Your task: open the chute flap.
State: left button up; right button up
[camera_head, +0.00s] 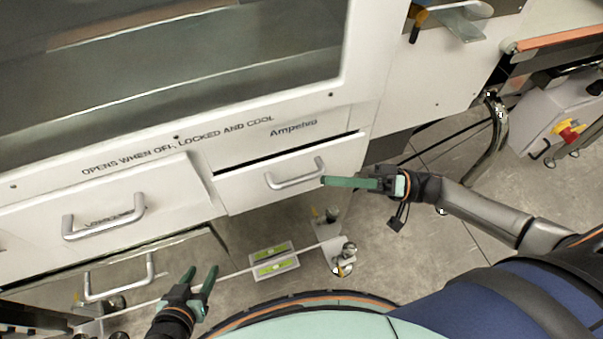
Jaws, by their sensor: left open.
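No part is labelled as the chute flap, and I cannot tell which front it is. A white front (245,192) with a silver bar handle (292,178) sits under the "Ampelvio" lettering, with a dark gap along its top edge. My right gripper (326,182) is at the right end of that handle. Its green fingers are seen edge-on, so its opening and any contact are unclear. To the left is a wider white front (165,195) with another bar handle (104,222). My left gripper (200,277) is open and empty, low and in front of the cabinet.
A lower grey panel (185,262) with a handle (120,282) is at the lower left. A castor (343,262) and a plate with green-yellow strips (273,260) are on the floor side below. A bent metal tube (492,145) stands at right. Floor between is bare.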

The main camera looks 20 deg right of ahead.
aim_at(303, 176)
jog(key=x, duration=0.6)
jog(key=shift+w+a+r, duration=0.15)
jog(key=shift+a, duration=0.25)
grip_shut()
dwell(1.0)
